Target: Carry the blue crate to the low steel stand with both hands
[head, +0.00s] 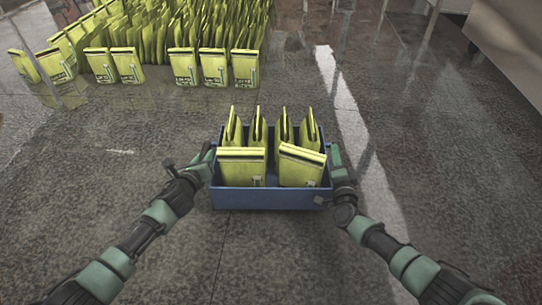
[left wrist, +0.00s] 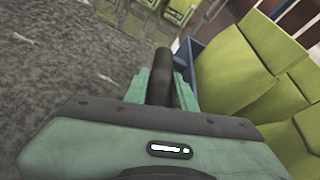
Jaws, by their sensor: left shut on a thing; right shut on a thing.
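The blue crate (head: 262,199) is in the middle of the head view, with several yellow-green packs (head: 243,162) standing in it, some of them leaning. My left gripper (head: 208,158) is shut on the crate's left wall. My right gripper (head: 337,162) is shut on its right wall. In the left wrist view a strip of the crate's blue rim (left wrist: 187,52) shows beside the left gripper (left wrist: 165,75), with packs (left wrist: 250,70) to its right. The fingertips are mostly hidden. I cannot tell whether the crate touches the floor. No low steel stand can be made out for certain.
Many yellow-green packs (head: 185,35) stand in rows on the floor at the back left. A pale cabinet or table (head: 512,40) is at the top right, with thin legs nearby. The dark, shiny floor (head: 430,160) is clear on both sides of the crate.

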